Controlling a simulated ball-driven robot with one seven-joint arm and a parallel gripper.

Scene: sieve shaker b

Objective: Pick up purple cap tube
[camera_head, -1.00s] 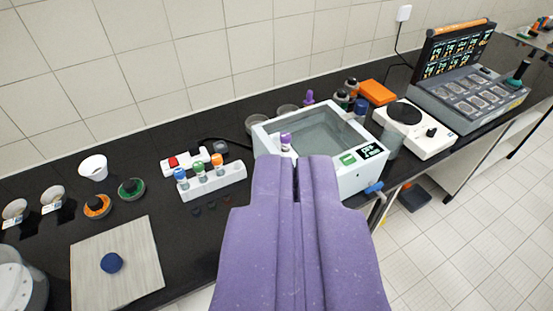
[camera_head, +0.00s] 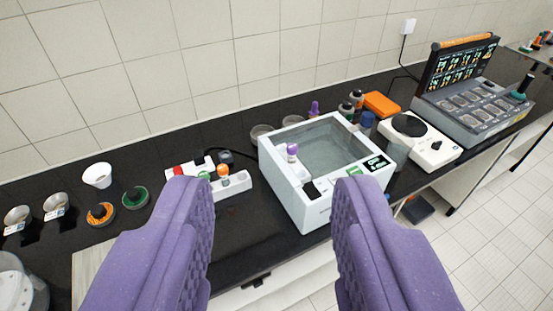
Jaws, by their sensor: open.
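The purple cap tube (camera_head: 292,151) stands upright at the left inner side of the white box-shaped bath (camera_head: 283,187). Its purple cap and a short pale part below show; whether its lower end is in a holder I cannot tell. My gripper (camera_head: 271,188) is open, with its two purple fingers wide apart and nothing between them. The fingertips appear in front of and below the tube in the picture, to either side of it, and do not touch it.
A white tube rack (camera_head: 236,184) with an orange-capped tube (camera_head: 223,170) is left of the bath, partly behind my left finger. A purple item (camera_head: 314,108) and bottles stand behind the bath. A white hotplate (camera_head: 436,150) is to the right. Black counter shows between rack and bath.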

